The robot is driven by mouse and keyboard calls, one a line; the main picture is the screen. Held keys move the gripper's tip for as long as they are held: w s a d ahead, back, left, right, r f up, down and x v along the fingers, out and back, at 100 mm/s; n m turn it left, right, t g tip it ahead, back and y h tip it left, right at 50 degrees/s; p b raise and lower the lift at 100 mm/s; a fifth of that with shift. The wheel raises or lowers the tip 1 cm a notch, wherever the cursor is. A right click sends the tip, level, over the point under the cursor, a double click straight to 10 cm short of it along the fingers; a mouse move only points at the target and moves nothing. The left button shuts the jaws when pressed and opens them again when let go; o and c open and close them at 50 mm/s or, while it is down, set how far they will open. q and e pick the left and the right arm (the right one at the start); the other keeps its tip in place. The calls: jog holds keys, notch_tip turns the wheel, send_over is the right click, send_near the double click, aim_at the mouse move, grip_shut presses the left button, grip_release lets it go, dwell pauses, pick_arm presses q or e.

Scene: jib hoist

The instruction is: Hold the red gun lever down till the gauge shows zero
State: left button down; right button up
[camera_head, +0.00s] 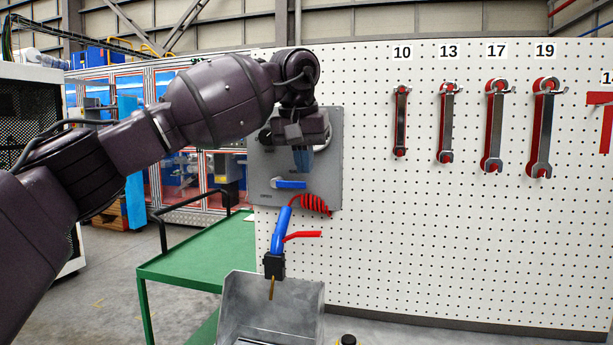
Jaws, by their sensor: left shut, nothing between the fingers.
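The blow gun (280,228) hangs on the pegboard with its blue body and black nozzle end pointing down. Its red lever (303,235) sticks out to the right, apart from the gun body at its outer end. A grey panel (328,150) with a blue handle (290,184) is above the gun. My left gripper (303,162) is shut and empty in front of the panel, above the blue handle and the red lever. My arm and gripper cover the panel's upper part; no gauge reading can be seen. My right gripper is not in view.
A red coiled hose (314,203) is beside the gun top. A grey metal bin (268,306) stands below the nozzle, with a green cart (196,252) to the left. Wrenches (494,125) hang on the white pegboard (430,240), whose lower area is clear.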

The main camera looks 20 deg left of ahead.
pick_arm(q)
jog(key=b, duration=0.2)
send_near(313, 232)
jog(key=x, duration=0.2)
jog(key=w+x, duration=0.1)
jog(key=x, duration=0.2)
jog(key=shift+a, duration=0.15)
jog(key=shift+f, duration=0.9)
jog(key=shift+s, duration=0.1)
